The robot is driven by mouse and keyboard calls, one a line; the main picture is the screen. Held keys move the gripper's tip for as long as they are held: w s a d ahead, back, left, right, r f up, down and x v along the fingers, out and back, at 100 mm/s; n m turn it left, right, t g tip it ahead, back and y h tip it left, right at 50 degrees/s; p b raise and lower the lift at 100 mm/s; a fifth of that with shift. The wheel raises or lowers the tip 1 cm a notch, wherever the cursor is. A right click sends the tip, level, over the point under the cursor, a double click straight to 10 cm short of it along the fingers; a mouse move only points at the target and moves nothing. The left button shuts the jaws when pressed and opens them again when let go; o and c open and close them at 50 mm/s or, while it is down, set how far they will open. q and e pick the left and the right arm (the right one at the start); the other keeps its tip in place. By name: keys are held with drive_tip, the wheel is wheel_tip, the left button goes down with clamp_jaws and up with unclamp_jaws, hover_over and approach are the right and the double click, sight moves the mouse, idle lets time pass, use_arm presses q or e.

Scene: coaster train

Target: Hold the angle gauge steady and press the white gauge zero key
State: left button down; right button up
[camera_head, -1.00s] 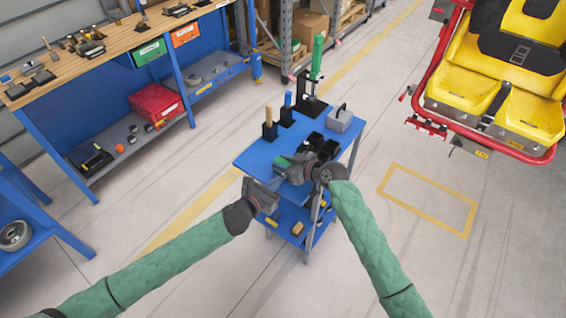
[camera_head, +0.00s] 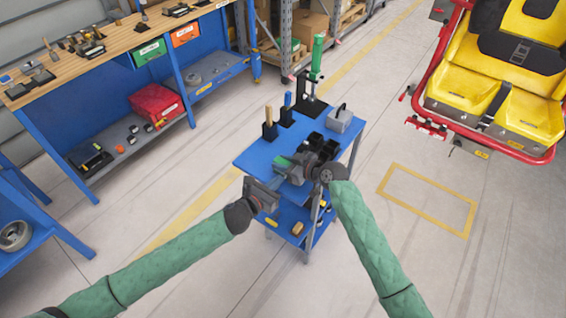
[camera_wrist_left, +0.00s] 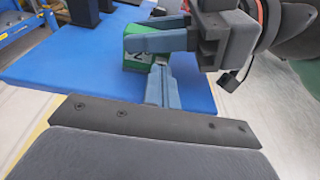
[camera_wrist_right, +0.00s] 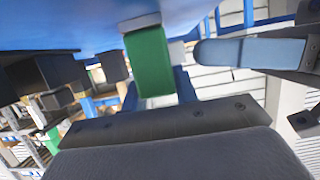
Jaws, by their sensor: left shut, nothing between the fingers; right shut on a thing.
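The green angle gauge (camera_head: 282,161) is at the front of the blue cart top, and it shows as a green block in the left wrist view (camera_wrist_left: 135,66) and the right wrist view (camera_wrist_right: 149,62). My right gripper (camera_head: 292,166) is shut on it, with fingers on either side. My left gripper (camera_head: 279,181) is shut and empty. Its fingertips (camera_wrist_left: 160,70) are close to the gauge, just below the right fingers in the left wrist view. I cannot tell whether they touch it. I cannot make out the white zero key.
The blue cart top (camera_head: 252,158) also holds black holders with a wooden-handled tool (camera_head: 269,122) and a blue-handled tool (camera_head: 287,108), black bins (camera_head: 322,140), a grey box (camera_head: 339,119) and a green-handled stand (camera_head: 316,62). A workbench (camera_head: 115,42) stands left.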

use_arm(q)
drive_tip(key=shift+w+d, duration=0.3)
drive_tip(key=shift+w, duration=0.1)
idle(0.8)
drive_tip(key=shift+f+v, duration=0.2)
drive_tip(key=shift+v, duration=0.75)
drive_tip(key=shift+f+v, duration=0.15)
drive_tip(key=shift+v, duration=0.8)
drive_tip(key=shift+f+v, duration=0.2)
drive_tip(key=shift+v, duration=0.75)
drive_tip(key=shift+s+a, duration=0.1)
drive_tip(key=shift+s, duration=0.1)
idle(0.3)
use_arm(e)
drive_tip(key=o, duration=1.1)
